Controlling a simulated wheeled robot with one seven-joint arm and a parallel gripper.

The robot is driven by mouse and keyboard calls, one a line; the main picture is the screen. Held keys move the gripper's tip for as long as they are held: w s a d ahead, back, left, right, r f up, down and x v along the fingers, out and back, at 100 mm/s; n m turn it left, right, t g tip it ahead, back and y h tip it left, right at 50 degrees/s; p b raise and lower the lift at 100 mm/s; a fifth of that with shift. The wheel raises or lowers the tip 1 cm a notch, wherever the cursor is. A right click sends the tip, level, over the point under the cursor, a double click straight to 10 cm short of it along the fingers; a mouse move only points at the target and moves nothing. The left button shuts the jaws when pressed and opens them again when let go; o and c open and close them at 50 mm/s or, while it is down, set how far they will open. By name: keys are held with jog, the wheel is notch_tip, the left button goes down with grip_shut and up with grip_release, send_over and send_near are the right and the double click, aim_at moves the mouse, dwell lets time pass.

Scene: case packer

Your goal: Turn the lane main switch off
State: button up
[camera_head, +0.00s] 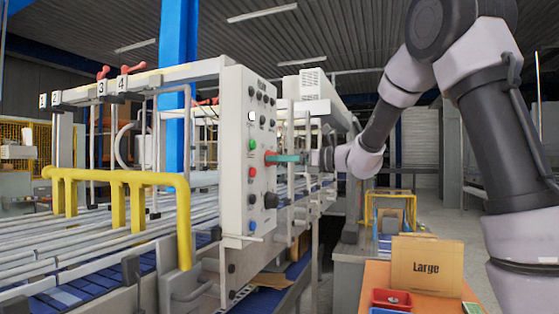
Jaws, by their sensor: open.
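A pale grey control panel (233,180) stands upright at the end of the conveyor lanes. It carries several buttons and knobs. A red part (269,156) projects from the panel's right side face, with a large black knob (271,200) below it. No readable label shows which control is the lane main switch. My gripper (277,158), with teal fingers, reaches in from the right at the height of the red part. The fingertips are at or just beside it. The gripper is open. Whether it touches the red part cannot be told.
Yellow guard rails (120,178) and roller lanes (90,230) lie left of the panel. Red levers (125,69) sit on the top rail by numbered plates. A box marked Large (427,268) and a red bin (391,299) are at front right.

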jog(key=shift+a, duration=0.3)
grip_shut()
jog(key=shift+n, duration=9)
